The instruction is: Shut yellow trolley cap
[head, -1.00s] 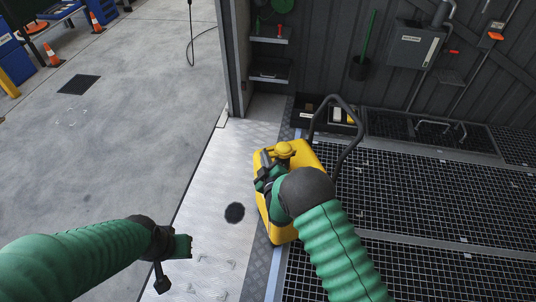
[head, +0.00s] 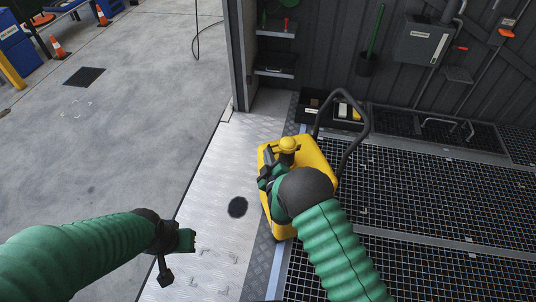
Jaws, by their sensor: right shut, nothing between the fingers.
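The yellow trolley (head: 316,157) stands on the metal floor plate beside the floor grating, with its dark push handle looping up on the far right. Its yellow domed cap (head: 288,143) sits on top, over a dark neck. I cannot tell whether the cap is fully closed. My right gripper (head: 267,178) is shut and empty at the trolley's left side, just below and left of the cap. My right arm and wrist hide much of the trolley body. My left gripper (head: 178,258) hangs over the plate, away from the trolley; its opening is unclear.
A dark tray (head: 311,103) with small items lies behind the trolley by the wall. Grating (head: 430,195) covers the right floor. A dark round patch (head: 238,207) marks the plate. Open concrete floor lies to the left, with orange cones (head: 58,47) far off.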

